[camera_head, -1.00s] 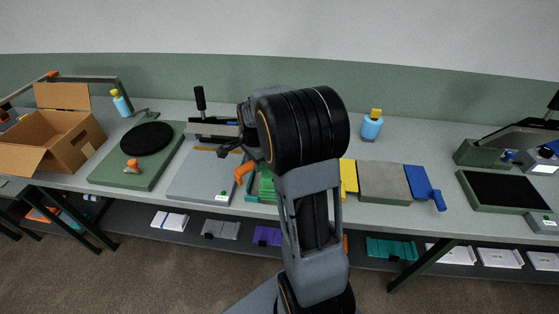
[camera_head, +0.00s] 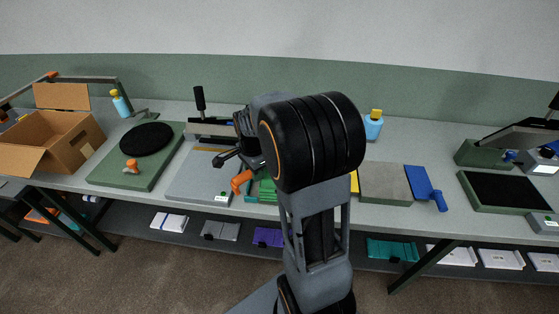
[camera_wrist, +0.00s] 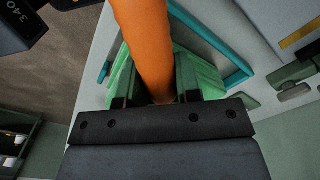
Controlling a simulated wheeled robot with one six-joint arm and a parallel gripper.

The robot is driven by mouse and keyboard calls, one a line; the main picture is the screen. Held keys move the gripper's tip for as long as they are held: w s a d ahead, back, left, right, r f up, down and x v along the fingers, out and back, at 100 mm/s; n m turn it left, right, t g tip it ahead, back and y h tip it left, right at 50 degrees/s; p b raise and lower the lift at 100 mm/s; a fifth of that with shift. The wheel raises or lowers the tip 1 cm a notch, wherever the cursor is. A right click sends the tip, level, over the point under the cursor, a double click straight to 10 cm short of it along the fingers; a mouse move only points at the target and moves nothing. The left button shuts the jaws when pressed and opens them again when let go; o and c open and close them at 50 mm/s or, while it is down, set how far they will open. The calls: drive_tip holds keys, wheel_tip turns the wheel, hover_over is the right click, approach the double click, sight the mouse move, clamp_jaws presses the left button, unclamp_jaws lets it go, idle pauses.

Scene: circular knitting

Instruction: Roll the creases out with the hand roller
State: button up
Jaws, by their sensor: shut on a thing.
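My gripper (camera_wrist: 155,92) is shut on an orange handle in the wrist view, which I take to be the hand roller (camera_wrist: 143,38). The orange part also shows in the head view (camera_head: 239,181), beside my arm. The roller's working end cannot be made out. In the head view only a little of the green fabric (camera_head: 267,188) shows; my arm hides the rest. I cannot tell whether the roller touches it.
A grey press plate (camera_head: 194,182) lies left of the fabric. To the right are a grey-brown board (camera_head: 385,182), a blue-handled tool (camera_head: 426,187) and a black pad (camera_head: 505,190). A cardboard box (camera_head: 70,150) stands far left. A blue bottle (camera_head: 373,126) stands behind my arm.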

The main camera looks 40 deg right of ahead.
drive_tip(key=shift+w+d+p, duration=0.1)
drive_tip(key=shift+w+d, duration=0.3)
drive_tip(key=shift+d, duration=0.3)
drive_tip(key=shift+w+d+p, duration=0.15)
drive_tip(key=shift+w+d, duration=0.25)
drive_tip(key=shift+d, duration=0.35)
drive_tip(key=shift+w+d+p, duration=0.1)
drive_tip(key=shift+w+d, duration=0.3)
drive_tip(key=shift+d, duration=0.3)
drive_tip(key=shift+d, duration=0.1)
drive_tip(key=shift+w+d, duration=0.25)
drive_tip(key=shift+s+a, duration=0.1)
drive_tip(key=shift+s+a+b, duration=0.3)
drive_tip(key=shift+s+a, duration=1.35)
drive_tip(key=shift+s, duration=0.15)
